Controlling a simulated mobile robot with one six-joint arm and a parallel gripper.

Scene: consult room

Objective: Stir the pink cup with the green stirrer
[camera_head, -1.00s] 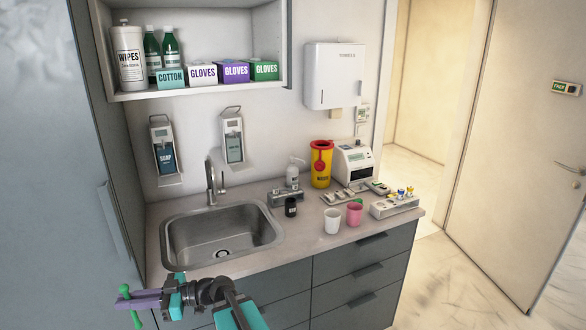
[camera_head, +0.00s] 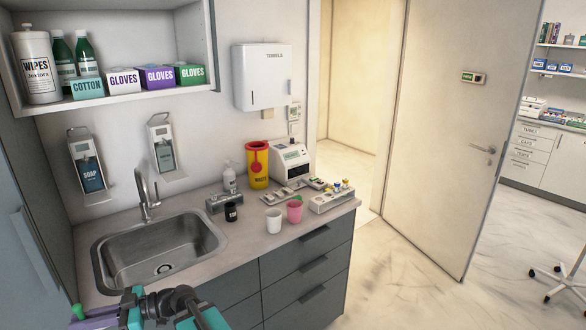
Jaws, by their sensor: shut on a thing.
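The pink cup (camera_head: 294,212) stands upright on the counter (camera_head: 249,245) near its front edge, with something small and green showing at its rim. My gripper (camera_head: 92,322) is at the bottom left corner, partly cut off by the picture's edge. Its purple fingers are shut on the green stirrer (camera_head: 78,311), whose upper end shows above them; its lower end is out of view. The gripper is in front of the sink, well to the left of the pink cup.
A white cup (camera_head: 274,222) stands just left of the pink cup. Behind are a yellow waste bin (camera_head: 258,164) and a white device (camera_head: 291,163). The sink (camera_head: 160,252) fills the left.

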